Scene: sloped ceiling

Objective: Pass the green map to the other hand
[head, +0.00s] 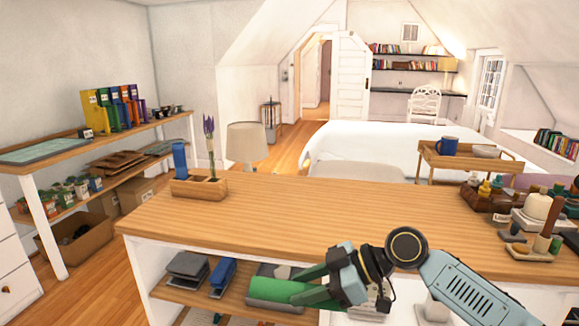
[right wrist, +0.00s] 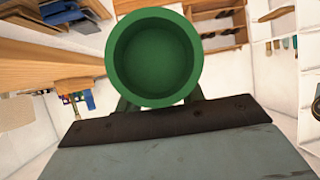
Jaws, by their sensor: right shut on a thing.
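The green map (head: 275,290) is a rolled green tube in the head view, low in the picture in front of the wooden counter. My right gripper (head: 312,287) is shut on it, with its fingers at the tube's right end. In the right wrist view the map (right wrist: 153,58) shows end-on as a round, hollow green opening just beyond the gripper. The fingers are mostly hidden behind it there. My left gripper is not in either view.
The wooden counter (head: 330,212) has a clear middle. A wooden holder (head: 199,188) with a lavender sprig stands at its left end. A tray (head: 470,164) with a blue mug and several bottles stand at right. The shelf below (head: 185,292) holds a stapler and other items.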

